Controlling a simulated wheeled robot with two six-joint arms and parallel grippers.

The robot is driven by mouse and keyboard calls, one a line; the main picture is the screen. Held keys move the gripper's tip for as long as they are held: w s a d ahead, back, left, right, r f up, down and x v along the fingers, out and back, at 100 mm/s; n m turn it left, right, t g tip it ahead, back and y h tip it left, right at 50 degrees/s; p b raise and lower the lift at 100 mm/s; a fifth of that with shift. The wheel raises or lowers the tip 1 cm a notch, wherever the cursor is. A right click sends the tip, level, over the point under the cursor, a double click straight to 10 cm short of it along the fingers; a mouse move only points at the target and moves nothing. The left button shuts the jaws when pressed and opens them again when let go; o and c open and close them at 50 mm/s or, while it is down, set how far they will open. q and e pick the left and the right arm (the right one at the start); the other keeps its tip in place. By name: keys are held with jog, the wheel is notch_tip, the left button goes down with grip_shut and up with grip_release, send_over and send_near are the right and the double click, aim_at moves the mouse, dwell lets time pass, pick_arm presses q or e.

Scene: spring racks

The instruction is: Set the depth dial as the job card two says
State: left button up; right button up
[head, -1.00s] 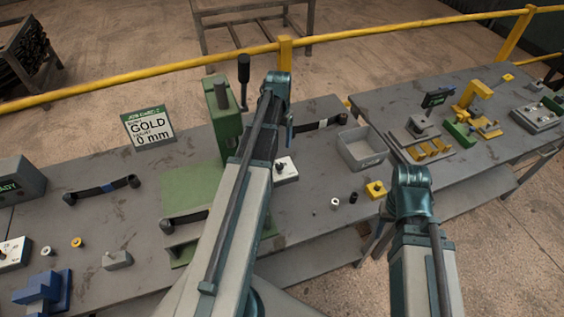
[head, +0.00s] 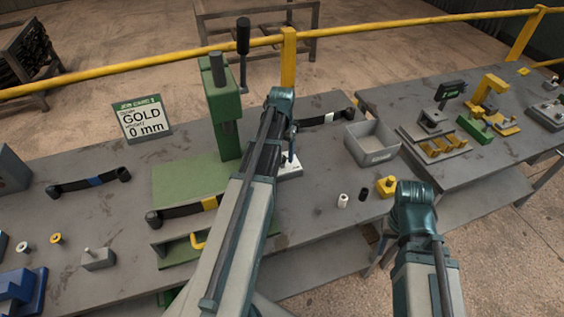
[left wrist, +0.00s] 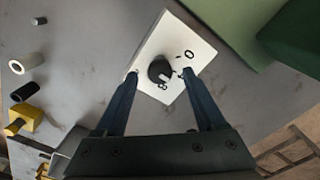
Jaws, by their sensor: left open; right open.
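The depth dial is a white plate (head: 292,170) with a black knob, partly behind my left arm in the head view. In the left wrist view the knob (left wrist: 160,69) has a light mark, and a 0 and an 8 show on the plate (left wrist: 150,48). My left gripper (left wrist: 160,72) is open, its fingertips on either side of the knob, apart from it. My right arm shows, but its gripper is hidden.
A green press (head: 225,110) stands left of the dial. A grey bin (head: 372,143) is to its right. A white cylinder (head: 343,201), a black one (head: 362,195) and a yellow block (head: 387,187) lie near the front edge.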

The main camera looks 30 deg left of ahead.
pick_arm(q)
jog(key=shift+f, duration=0.6)
pick_arm(e)
jog(key=shift+f, duration=0.55)
pick_arm(q)
jog(key=shift+r, duration=0.1)
jog(key=shift+c, duration=0.2)
grip_shut()
jog(key=n, duration=0.4)
jog(key=shift+n, duration=2.9)
